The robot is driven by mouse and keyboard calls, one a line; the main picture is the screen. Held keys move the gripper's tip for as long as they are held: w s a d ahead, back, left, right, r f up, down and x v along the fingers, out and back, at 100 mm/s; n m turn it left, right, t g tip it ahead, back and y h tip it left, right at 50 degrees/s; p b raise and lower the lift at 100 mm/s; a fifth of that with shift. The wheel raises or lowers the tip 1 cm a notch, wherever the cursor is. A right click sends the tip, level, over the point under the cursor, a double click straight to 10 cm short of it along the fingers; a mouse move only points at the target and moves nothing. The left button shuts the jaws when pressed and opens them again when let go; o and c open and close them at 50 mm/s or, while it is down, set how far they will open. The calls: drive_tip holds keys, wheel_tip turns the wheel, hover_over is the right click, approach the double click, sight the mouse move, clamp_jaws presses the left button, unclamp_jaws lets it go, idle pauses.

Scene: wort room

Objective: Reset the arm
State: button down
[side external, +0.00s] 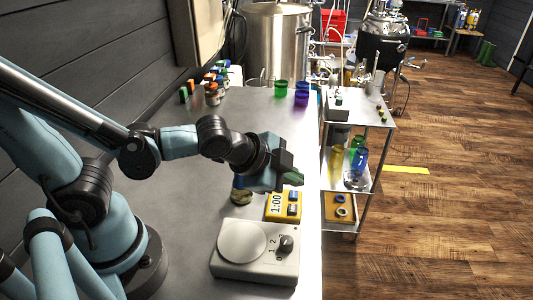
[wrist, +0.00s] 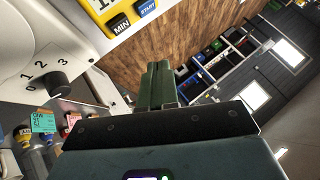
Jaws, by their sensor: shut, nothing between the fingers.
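My gripper (side external: 293,178) is above the steel bench in the side external view, at the end of my blue arm, close to the bench's right edge. Its green fingers also show in the wrist view (wrist: 160,84), pressed together with nothing between them. A yellow timer (side external: 273,206) stands just below it and shows 1:00; its buttons show in the wrist view (wrist: 122,20). A white hotplate or stirrer (side external: 255,272) with a dark knob lies in front of the timer. A small round jar (side external: 240,194) sits left of the timer, partly hidden by my arm.
The steel bench (side external: 190,215) is clear in its middle. Green and purple cups (side external: 301,94) and several small bottles (side external: 212,93) stand at its back. A metal cart (side external: 357,112) with glassware stands right of the bench. Wood floor (side external: 450,210) lies beyond.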

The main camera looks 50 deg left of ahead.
drive_tip(key=shift+a, duration=0.1)
drive_tip(key=s+a+r+n+g+y, duration=0.1)
drive_tip(key=s+a+r+n+g, duration=0.1)
drive_tip(key=a+n, duration=0.7)
drive_tip(key=shift+s+r+n, duration=0.85)
drive_tip(key=shift+r+n, duration=0.05)
drive_tip(key=shift+r, duration=0.05)
wheel_tip(320, 180, up, 4)
drive_tip(key=m+g, duration=0.7)
drive_tip(key=m, duration=0.2)
hover_over(293, 208)
drive_tip(key=shift+f, duration=0.1)
drive_tip(key=shift+f, duration=0.1)
wheel_tip(293, 208, down, 14)
drive_tip(key=shift+r, duration=0.1)
